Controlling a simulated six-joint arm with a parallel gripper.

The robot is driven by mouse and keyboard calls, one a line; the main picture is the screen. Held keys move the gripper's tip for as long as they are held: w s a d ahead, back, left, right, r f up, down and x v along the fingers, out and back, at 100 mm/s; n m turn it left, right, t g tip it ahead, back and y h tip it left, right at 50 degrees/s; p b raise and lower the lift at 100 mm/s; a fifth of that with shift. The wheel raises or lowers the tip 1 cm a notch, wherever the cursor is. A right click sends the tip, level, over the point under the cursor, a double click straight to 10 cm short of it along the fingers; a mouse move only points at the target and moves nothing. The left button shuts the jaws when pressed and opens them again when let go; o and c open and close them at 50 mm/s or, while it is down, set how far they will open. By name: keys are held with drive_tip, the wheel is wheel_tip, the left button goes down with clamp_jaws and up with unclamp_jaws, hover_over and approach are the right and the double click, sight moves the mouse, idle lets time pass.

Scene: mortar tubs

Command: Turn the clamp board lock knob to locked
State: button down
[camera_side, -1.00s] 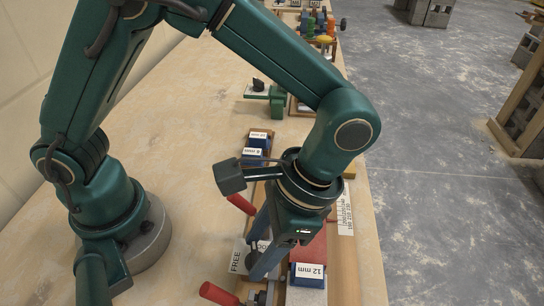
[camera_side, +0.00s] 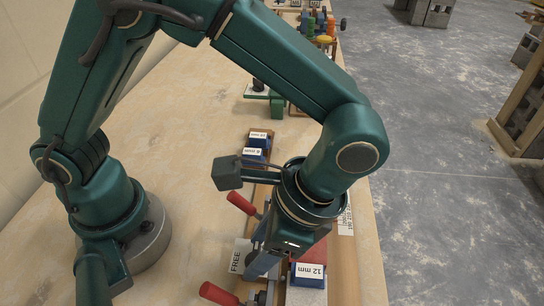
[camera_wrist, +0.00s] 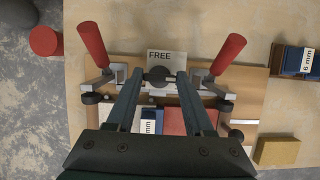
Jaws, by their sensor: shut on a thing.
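The lock knob (camera_wrist: 158,75) is a small dark knob on the wooden clamp board (camera_wrist: 243,83), in front of a pale plate (camera_wrist: 160,56) marked FREE. My gripper (camera_wrist: 158,80) is shut on the knob, with a fingertip on each side of it. In the side view my gripper (camera_side: 258,264) reaches down to the board beside the FREE plate (camera_side: 237,260), and the knob is hidden behind the fingers. The knob's pointer is too small to read. No LOCKED mark is readable now.
Red-handled toggle clamps (camera_wrist: 93,43) (camera_wrist: 228,53) stand on both sides of my fingers. A red block (camera_side: 312,247) and a blue block labelled 12 mm (camera_side: 309,269) sit close by. More blue blocks (camera_side: 255,155) lie farther back. The table at left is largely clear.

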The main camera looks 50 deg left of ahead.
drive_tip(key=shift+c, duration=1.4)
unclamp_jaws()
drive_tip(key=shift+r, duration=0.1)
drive_tip(key=shift+v, duration=2.5)
